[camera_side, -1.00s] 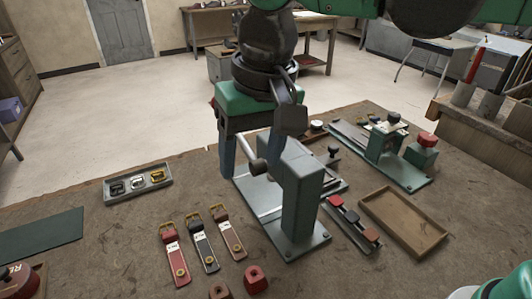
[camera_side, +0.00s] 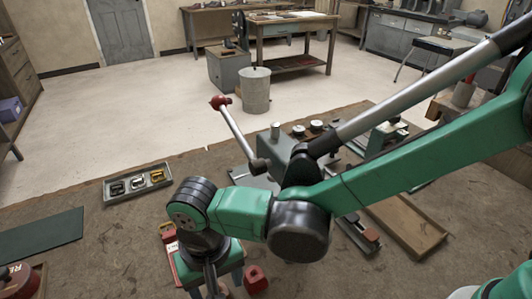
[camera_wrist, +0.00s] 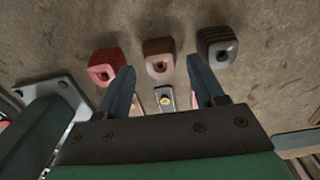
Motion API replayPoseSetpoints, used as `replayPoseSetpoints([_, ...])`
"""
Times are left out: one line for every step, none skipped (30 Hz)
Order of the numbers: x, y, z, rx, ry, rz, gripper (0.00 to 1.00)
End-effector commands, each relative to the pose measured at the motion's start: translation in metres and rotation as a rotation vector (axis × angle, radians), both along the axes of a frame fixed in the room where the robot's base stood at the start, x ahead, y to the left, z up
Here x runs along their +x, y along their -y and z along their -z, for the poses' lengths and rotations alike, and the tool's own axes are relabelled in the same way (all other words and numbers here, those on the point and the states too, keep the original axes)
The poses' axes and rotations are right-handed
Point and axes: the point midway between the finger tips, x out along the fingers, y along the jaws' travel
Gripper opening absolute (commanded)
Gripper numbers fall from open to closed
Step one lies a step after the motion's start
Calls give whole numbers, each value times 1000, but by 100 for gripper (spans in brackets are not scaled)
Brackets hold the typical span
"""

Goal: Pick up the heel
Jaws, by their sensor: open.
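Three stacked-layer heels lie in a row in the wrist view: a red heel (camera_wrist: 106,66), a brown heel (camera_wrist: 158,56) and a dark grey heel (camera_wrist: 217,46). My gripper (camera_wrist: 160,66) is open, its two fingers pointing toward the row. The brown heel appears between the fingertips; whether it is level with them I cannot tell. The red and grey heels lie outside the fingers. In the side view the red heel (camera_side: 255,280) sits on the bench at the front, just right of my gripper (camera_side: 215,284). My gripper largely hides the other heels there.
A green machine (camera_side: 275,150) with a red-knobbed lever (camera_side: 230,125) stands behind my arm. A wooden tray (camera_side: 408,225) lies to the right. A grey tray of buckles (camera_side: 138,183) lies at left. A strap with a brass stud (camera_wrist: 165,99) shows between my fingers.

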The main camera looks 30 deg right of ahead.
Motion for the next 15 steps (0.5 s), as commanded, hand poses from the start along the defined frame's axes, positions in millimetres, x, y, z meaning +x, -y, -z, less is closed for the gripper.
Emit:
replayPoseSetpoints([0,0,8,0,0,0,62])
replayPoseSetpoints([0,0,11,0,0,0,62])
replayPoseSetpoints([0,0,16,0,0,0,62])
replayPoseSetpoints([0,0,18,0,0,0,62])
replayPoseSetpoints([0,0,21,0,0,0,62])
replayPoseSetpoints([0,0,23,0,0,0,62])
replayPoseSetpoints([0,0,25,0,0,0,62])
replayPoseSetpoints([0,0,25,0,0,0,62])
replayPoseSetpoints([0,0,26,0,0,0,62])
replayPoseSetpoints([0,0,26,0,0,0,62])
replayPoseSetpoints([0,0,26,0,0,0,62])
replayPoseSetpoints([0,0,26,0,0,0,62])
replayPoseSetpoints([0,0,26,0,0,0,62])
replayPoseSetpoints([0,0,26,0,0,0,62])
replayPoseSetpoints([0,0,26,0,0,0,62])
